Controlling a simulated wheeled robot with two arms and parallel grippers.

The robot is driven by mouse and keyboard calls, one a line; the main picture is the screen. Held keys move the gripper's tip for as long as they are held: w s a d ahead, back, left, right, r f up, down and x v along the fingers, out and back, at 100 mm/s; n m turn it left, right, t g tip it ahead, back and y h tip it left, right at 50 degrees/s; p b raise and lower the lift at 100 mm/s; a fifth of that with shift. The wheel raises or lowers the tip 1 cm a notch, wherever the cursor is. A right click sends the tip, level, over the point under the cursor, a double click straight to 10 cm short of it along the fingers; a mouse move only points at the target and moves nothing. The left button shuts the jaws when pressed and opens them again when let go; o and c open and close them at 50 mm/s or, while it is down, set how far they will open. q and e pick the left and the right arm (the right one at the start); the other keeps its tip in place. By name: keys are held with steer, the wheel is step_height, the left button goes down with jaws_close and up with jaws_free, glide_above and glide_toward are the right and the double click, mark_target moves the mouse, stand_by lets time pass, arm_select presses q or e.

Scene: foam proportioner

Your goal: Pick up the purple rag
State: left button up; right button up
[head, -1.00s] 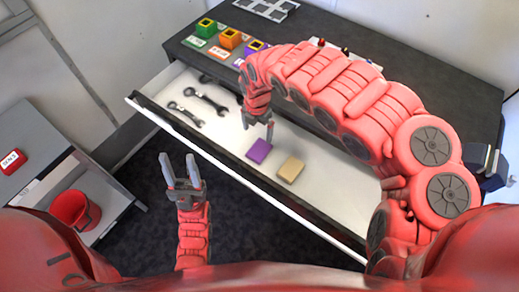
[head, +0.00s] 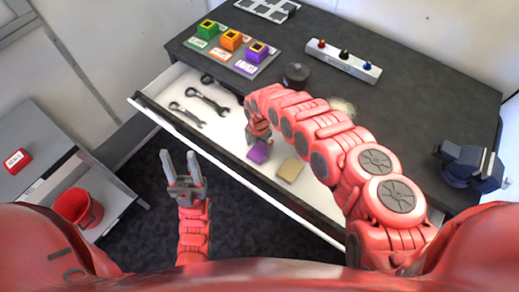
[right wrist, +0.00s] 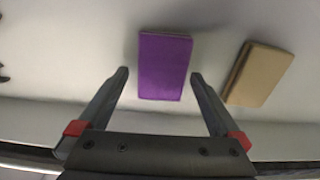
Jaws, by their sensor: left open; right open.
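The purple rag (head: 259,152) is a flat purple block lying in the open white drawer; it also shows in the right wrist view (right wrist: 164,66). My right gripper (head: 256,141) is open, just above and behind the rag in the head view. In the right wrist view its two fingers (right wrist: 160,76) point toward the rag, one on each side, with gaps. I cannot tell how far above the rag they are. My left gripper (head: 180,163) is open and empty, in front of the drawer over the dark floor.
A tan block (head: 290,169) lies in the drawer to the right of the rag. Wrenches (head: 208,100) lie at the drawer's left. The drawer's front wall (head: 215,158) stands before the rag. Behind are coloured boxes (head: 231,40) and a vise (head: 470,165) on the dark bench (head: 390,110).

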mark_target(260, 150)
steer(key=shift+d+f, duration=0.15)
steer(key=shift+f, duration=0.45)
steer(key=c, duration=1.1)
steer(key=shift+r, duration=0.1)
steer(key=shift+c, duration=0.2)
step_height(260, 150, up, 10)
steer(key=b, duration=0.1)
